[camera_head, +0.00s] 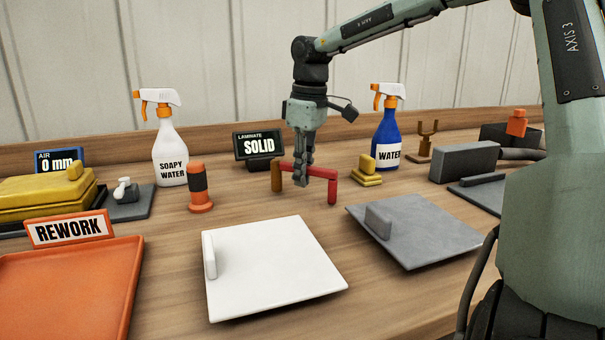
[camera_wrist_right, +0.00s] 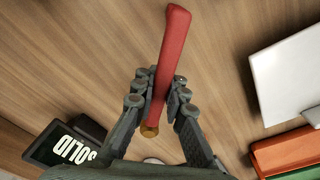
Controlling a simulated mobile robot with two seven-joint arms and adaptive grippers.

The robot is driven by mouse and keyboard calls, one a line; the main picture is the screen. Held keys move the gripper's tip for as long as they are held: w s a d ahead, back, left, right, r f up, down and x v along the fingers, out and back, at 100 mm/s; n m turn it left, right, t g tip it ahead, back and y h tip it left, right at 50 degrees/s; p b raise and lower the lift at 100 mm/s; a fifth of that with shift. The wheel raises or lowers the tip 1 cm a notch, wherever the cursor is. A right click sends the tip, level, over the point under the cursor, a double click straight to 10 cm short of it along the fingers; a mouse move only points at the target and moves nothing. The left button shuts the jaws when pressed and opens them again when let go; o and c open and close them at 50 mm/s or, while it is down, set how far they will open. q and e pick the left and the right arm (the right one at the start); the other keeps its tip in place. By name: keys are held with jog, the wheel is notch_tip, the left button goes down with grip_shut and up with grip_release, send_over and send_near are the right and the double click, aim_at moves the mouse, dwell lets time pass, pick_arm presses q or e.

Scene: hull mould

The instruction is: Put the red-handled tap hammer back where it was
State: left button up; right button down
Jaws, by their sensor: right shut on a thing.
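The red-handled tap hammer (camera_head: 332,188) is between the fingers of my right gripper (camera_head: 303,178), over the middle of the table. In the head view its brown end (camera_head: 277,177) points down at the left, and a red part hangs down at the right. I cannot tell whether it touches the table. In the right wrist view my right gripper (camera_wrist_right: 157,88) is shut on the red handle (camera_wrist_right: 170,45), with the brown end (camera_wrist_right: 150,130) close to the fingers. A brown forked stand (camera_head: 425,140) stands empty at the back right. My left gripper is not in view.
A white plate (camera_head: 265,270) and a grey plate (camera_head: 425,240) lie in front. Behind are a SOLID display (camera_head: 258,143), a blue WATER bottle (camera_head: 385,140), a yellow block (camera_head: 366,172) and a grey block (camera_head: 464,161). An orange-and-black cylinder (camera_head: 199,187) stands left.

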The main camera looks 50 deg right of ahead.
jog(key=shift+f+b, duration=0.3)
jog(key=shift+f, duration=0.1)
jog(key=c, duration=1.5)
grip_release()
jog(key=shift+r, duration=0.1)
jog(key=r, duration=0.8)
jog(key=s+r, duration=0.1)
jog(key=r, duration=0.3)
jog(key=shift+d, duration=0.15)
